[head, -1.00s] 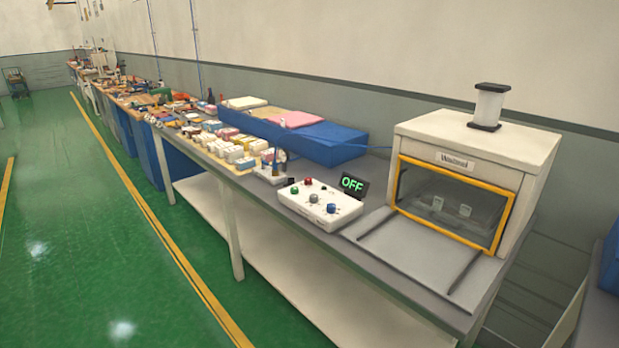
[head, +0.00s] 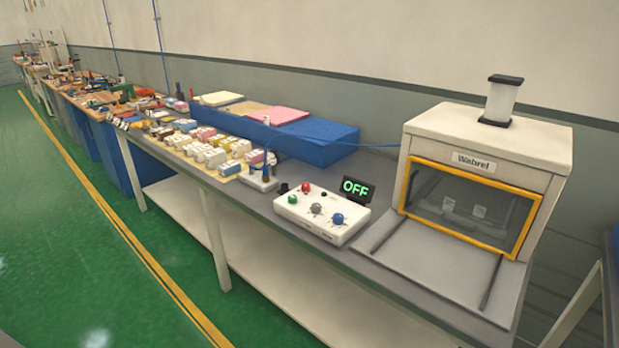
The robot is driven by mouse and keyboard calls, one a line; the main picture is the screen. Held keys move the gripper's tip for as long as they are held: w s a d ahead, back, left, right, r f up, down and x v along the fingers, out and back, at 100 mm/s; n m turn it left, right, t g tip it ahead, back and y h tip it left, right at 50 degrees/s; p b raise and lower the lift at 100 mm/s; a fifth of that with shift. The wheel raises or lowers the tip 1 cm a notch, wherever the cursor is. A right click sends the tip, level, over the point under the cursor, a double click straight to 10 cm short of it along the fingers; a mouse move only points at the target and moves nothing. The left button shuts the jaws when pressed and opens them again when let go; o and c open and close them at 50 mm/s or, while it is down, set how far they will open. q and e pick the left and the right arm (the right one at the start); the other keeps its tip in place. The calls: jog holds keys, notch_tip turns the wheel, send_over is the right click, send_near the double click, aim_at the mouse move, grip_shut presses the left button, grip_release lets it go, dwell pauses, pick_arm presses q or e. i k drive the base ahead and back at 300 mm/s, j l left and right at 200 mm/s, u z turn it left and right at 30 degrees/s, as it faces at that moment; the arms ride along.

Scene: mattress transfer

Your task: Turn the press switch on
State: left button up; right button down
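The white control box (head: 322,217) sits on the grey workbench, left of the press. It carries green (head: 293,199), red (head: 306,187), grey (head: 316,208) and blue (head: 337,218) knobs or buttons and a small black one. A black display (head: 356,190) behind its right end reads "OFF" in green. The press (head: 484,180) is a white box with a yellow-framed clear front, a cylinder on top and a grey plate with two rails in front. Which control is the press switch cannot be told. Neither of my grippers is in view.
A long blue container (head: 290,140) with pink and beige slabs lies behind the box. Several small white, pink and yellow blocks (head: 213,155) and a small stand with upright tools (head: 262,176) are to the left. The green floor (head: 90,250) in front of the bench is clear.

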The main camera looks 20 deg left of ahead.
aim_at(304, 187)
jog(key=i+j+z, duration=0.2)
jog(key=j, duration=0.4)
jog(key=j+z, duration=0.2)
jog(key=j, duration=0.4)
jog(key=i+j+z, duration=0.2)
jog(key=j, duration=0.5)
jog(key=k+l, duration=0.05)
